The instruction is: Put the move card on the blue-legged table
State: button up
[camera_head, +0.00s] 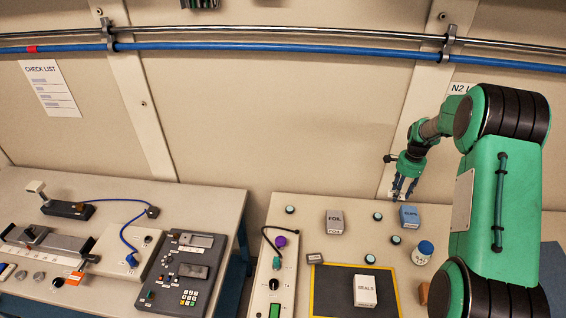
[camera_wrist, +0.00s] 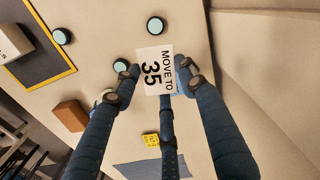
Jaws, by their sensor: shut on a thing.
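The move card (camera_wrist: 153,72) is white with black print reading "MOVE TO 35". In the wrist view it sits between the fingertips of my gripper (camera_wrist: 158,80), which is shut on it. In the head view my gripper (camera_head: 404,188) is above the back of the right-hand table (camera_head: 315,208), near the wall, and the card is too small there to make out clearly. The left table (camera_head: 207,198) has a pale top, and a blue leg (camera_head: 243,243) shows under its right edge.
The left table holds a keypad console (camera_head: 185,268), a cabled box (camera_head: 125,250) and a rail device (camera_head: 45,245). Its back right stretch is fairly clear. The right table holds labelled boxes (camera_head: 334,221), a blue-capped jar (camera_head: 422,252), a yellow-edged black mat (camera_head: 325,290) and several round discs.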

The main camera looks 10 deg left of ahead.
jog(key=w+a+b, duration=0.2)
jog(key=w+a, duration=0.1)
jog(key=a, duration=2.9)
jog(key=s+a+n+b, duration=0.1)
jog(key=s+a, duration=0.3)
jog(key=a, duration=1.1)
jog(key=s+a, duration=0.4)
jog(key=a, duration=1)
jog(key=s+a+n+b, duration=0.1)
jog(key=s+a, duration=0.9)
jog(key=a, duration=0.4)
jog(key=s+a+b, duration=0.1)
jog(key=s+a, duration=1)
jog(key=a, duration=0.3)
jog(key=s+a+b, duration=0.1)
jog(key=s+a, duration=0.6)
jog(key=s, duration=0.4)
jog(key=s+a, duration=0.7)
jog(key=s, duration=0.5)
jog(key=shift+w+a+f, duration=0.1)
jog(key=shift+w+f, duration=0.1)
jog(key=shift+f, duration=1.05)
jog(key=shift+w+f, duration=0.2)
jog(key=shift+f, duration=1)
